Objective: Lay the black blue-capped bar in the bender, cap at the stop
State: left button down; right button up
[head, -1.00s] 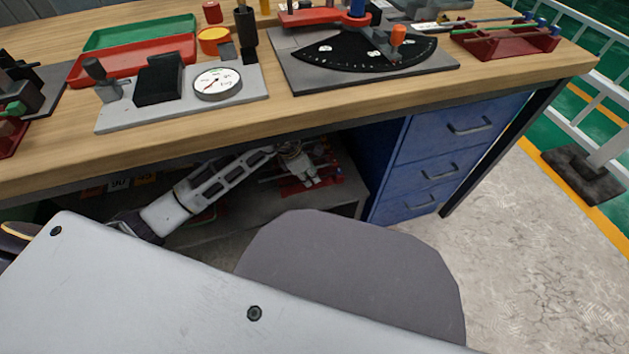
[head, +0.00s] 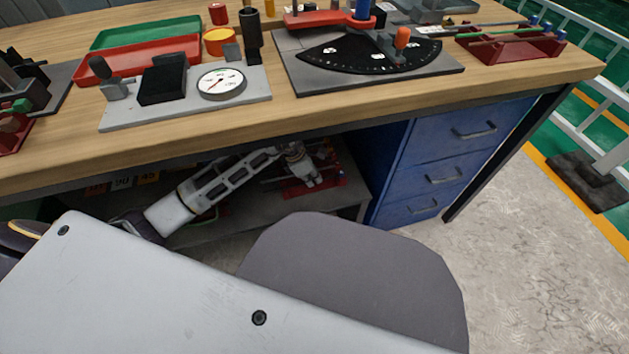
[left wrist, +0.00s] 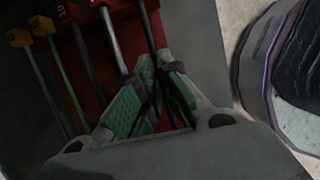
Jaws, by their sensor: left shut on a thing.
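The bender (head: 365,52) stands on the bench at the upper right, with a black angle scale, a red arm, a blue post and an orange handle. My left gripper (head: 313,180) reaches under the bench to a red rack (head: 333,187) on the lower shelf. In the left wrist view my left gripper (left wrist: 158,92) is shut, its green pads around a black bar (left wrist: 150,35) among the rack's bars. The bar's cap does not show, so its colour cannot be told. My right gripper is out of view.
A red rack (head: 510,45) with bars is at the bench's right end. A dial gauge (head: 221,84) and red tray (head: 122,68) are at left. The bench edge (head: 300,118) overhangs my left arm. Blue drawers (head: 450,150) stand right of the shelf.

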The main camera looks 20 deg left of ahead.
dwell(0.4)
pick_arm(q)
jog(key=shift+r, duration=0.15)
jog(key=shift+r+p, duration=2.85)
jog(key=shift+r, duration=0.8)
jog(key=shift+s+d+f, duration=0.1)
